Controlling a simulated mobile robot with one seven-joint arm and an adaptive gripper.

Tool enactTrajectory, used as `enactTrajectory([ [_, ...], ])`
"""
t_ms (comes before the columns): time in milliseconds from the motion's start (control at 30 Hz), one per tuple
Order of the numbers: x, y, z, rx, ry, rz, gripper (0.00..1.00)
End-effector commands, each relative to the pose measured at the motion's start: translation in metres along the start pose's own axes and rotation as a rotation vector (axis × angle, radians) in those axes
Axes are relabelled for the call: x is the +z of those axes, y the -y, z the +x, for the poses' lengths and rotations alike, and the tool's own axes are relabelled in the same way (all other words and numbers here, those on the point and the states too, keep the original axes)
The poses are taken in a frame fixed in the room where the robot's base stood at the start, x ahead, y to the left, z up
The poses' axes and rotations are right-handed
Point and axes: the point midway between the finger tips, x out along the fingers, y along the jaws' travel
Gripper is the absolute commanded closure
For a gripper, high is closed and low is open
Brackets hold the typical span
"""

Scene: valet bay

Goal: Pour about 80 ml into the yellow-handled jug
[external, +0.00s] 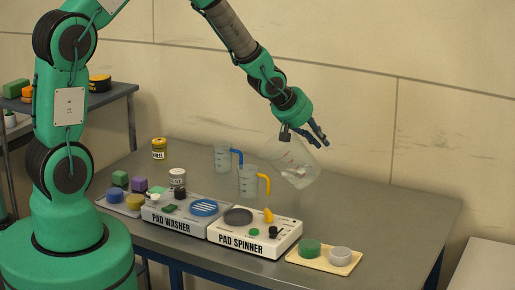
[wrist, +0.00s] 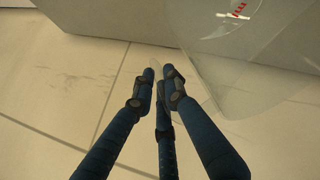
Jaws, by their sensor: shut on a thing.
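A clear container (external: 293,165) with small red marks hangs tilted above the table, to the right of the yellow-handled jug. My gripper (external: 306,137) is shut on its upper part. In the wrist view my gripper's dark fingers (wrist: 160,78) close together at its edge, and the clear wall (wrist: 255,75) fills the upper right. The yellow-handled jug (external: 247,184) stands upright on the table, its handle toward the right. A similar blue-handled jug (external: 222,160) stands behind it to the left. I see no stream, and cannot make out the liquid levels.
The pad washer (external: 160,216) and pad spinner (external: 285,242) stand in front of the jugs. A cream tray (external: 322,263) with a green and a grey disc lies at the front right. A yellow tin (external: 159,149) stands at the back left. The table's right side (external: 400,205) is clear.

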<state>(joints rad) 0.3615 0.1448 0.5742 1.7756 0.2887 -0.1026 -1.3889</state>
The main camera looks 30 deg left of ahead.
Motion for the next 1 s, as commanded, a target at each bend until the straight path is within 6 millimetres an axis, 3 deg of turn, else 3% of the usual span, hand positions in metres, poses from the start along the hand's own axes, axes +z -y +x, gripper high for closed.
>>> enactTrajectory([
  [33, -0.004, -0.004, -0.012, 0.019, 0.004, -0.009, 1.0],
  [400, -0.018, -0.005, -0.048, 0.264, 0.011, -0.113, 1.0],
  [1000, -0.026, -0.008, -0.066, 0.36, 0.014, -0.157, 1.0],
])
